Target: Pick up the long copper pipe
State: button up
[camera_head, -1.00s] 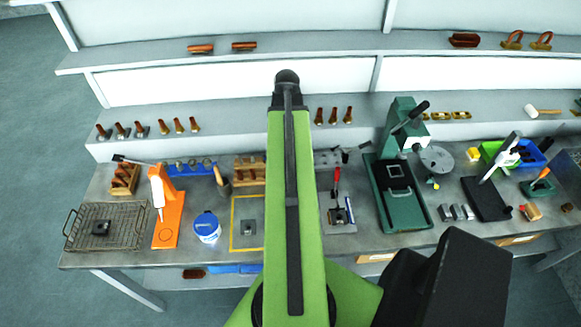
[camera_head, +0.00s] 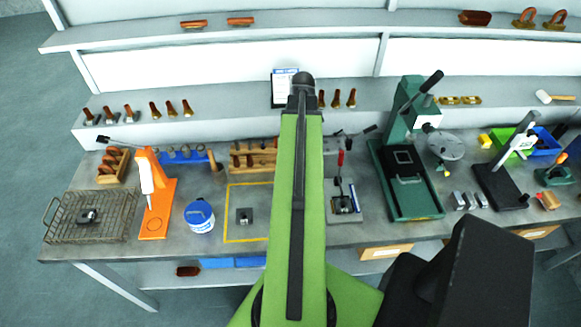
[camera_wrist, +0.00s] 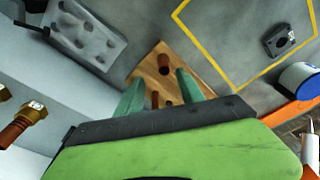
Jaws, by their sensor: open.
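I cannot single out the long copper pipe for sure. A wooden rack (camera_head: 254,160) with short upright copper pieces stands at the back of the bench, partly hidden by my arm. In the wrist view the wooden rack (camera_wrist: 195,75) lies below my gripper (camera_wrist: 158,78), with copper ends (camera_wrist: 164,70) showing in and near it. My gripper is open, its two green fingers apart with nothing held between them. In the head view my gripper is hidden behind my arm. Copper pieces (camera_head: 193,24) also lie on the upper shelf.
Copper-and-brass fittings (camera_head: 170,109) stand on the middle shelf. A wire basket (camera_head: 91,215), orange stand (camera_head: 155,200), blue-white tub (camera_head: 199,216) and green press (camera_head: 405,180) occupy the bench.

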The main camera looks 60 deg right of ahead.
jog(key=f+b, duration=0.1)
jog(key=f, duration=0.1)
jog(key=f+b, duration=0.2)
jog(key=w+f+b, duration=0.1)
jog(key=f+b, duration=0.1)
jog(key=shift+a+f, duration=0.35)
jog(key=shift+a, duration=0.05)
jog(key=shift+r, duration=0.2)
grip_shut()
